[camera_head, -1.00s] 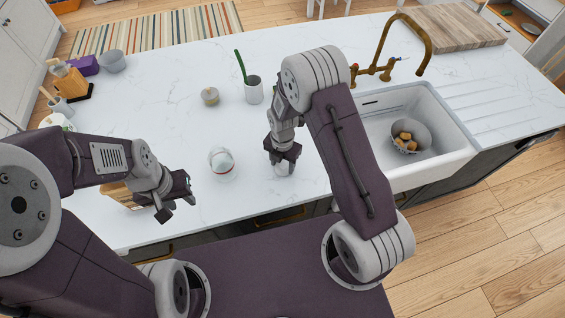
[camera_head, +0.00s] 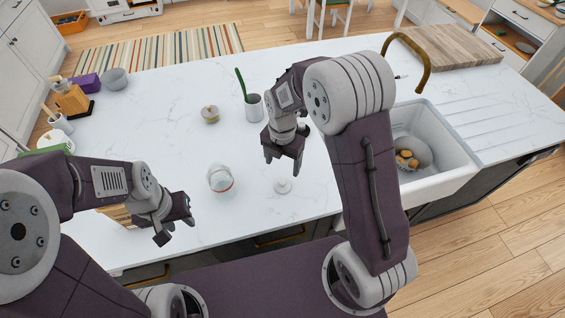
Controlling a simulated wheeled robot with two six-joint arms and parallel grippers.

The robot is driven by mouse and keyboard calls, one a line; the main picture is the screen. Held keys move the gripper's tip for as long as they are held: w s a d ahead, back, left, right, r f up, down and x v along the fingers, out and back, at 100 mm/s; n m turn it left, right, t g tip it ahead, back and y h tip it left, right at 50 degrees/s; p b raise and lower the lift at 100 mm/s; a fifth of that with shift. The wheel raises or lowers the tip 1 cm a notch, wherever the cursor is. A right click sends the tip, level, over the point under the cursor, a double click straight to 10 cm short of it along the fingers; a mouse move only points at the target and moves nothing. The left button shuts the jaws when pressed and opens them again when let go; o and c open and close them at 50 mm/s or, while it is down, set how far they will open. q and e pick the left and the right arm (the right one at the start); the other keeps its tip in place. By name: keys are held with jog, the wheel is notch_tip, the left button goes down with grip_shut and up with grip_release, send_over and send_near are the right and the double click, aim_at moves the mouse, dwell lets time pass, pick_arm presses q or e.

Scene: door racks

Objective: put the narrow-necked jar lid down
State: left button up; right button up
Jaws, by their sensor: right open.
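A small pale, see-through lid (camera_head: 283,186) lies on the white counter, and I take it for the narrow-necked jar's lid. My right gripper (camera_head: 282,166) is open and empty, just above and behind the lid, apart from it. A clear glass jar (camera_head: 220,178) with a reddish ring stands left of the lid. My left gripper (camera_head: 178,229) is open and empty near the counter's front edge, left of and in front of the jar. A small lidded jar (camera_head: 210,114) stands further back.
The sink (camera_head: 440,135) holds a bowl (camera_head: 412,156) at the right. A wooden item (camera_head: 118,214) lies partly behind my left arm. The middle of the counter (camera_head: 160,110) is mostly clear.

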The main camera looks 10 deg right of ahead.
jog(key=shift+r, duration=0.55)
jog(key=s+d+m, duration=0.3)
jog(key=s+m, duration=0.3)
jog(key=m, duration=0.8)
jog(key=s+d+r+m+t, duration=0.1)
jog(key=s+d+m, duration=0.2)
jog(key=s+m, duration=0.4)
jog(key=m, duration=0.6)
jog(key=shift+r+m, duration=0.25)
jog(key=shift+m, duration=0.15)
